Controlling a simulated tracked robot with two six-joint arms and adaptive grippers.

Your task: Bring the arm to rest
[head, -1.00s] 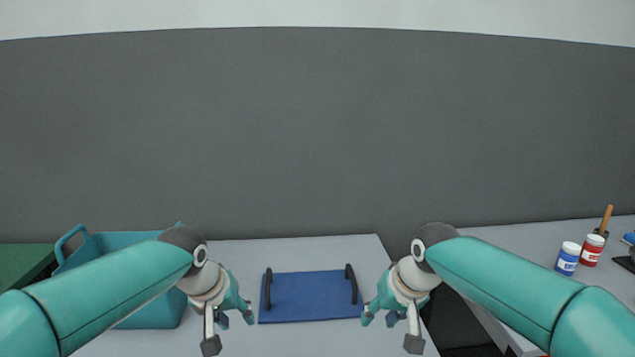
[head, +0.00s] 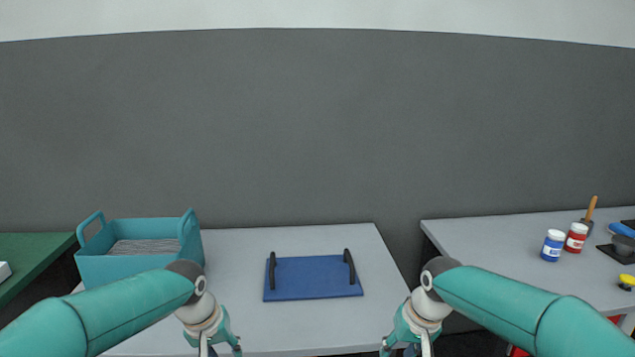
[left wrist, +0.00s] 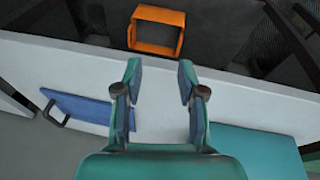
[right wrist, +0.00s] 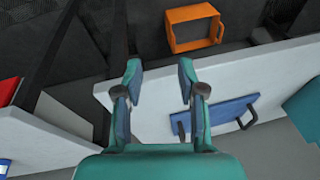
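My left gripper (left wrist: 158,85) is open and empty in the left wrist view. In the head view its arm comes in from the left and its fingers run off the bottom edge. My right gripper (right wrist: 158,85) is open and empty in the right wrist view. In the head view it hangs at the bottom, right of centre, its fingers partly cut off. Both grippers are apart from the blue tray (head: 315,279), which has two black handles and lies on the middle table (head: 240,262).
A teal crate (head: 130,266) with grey slatted contents stands on the table's left. A right-hand table (head: 480,235) holds a blue jar (head: 552,245), a red jar (head: 576,238) and a wooden-handled tool (head: 591,209). A green surface (head: 30,260) is far left. An orange frame (left wrist: 157,30) lies below the table edge.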

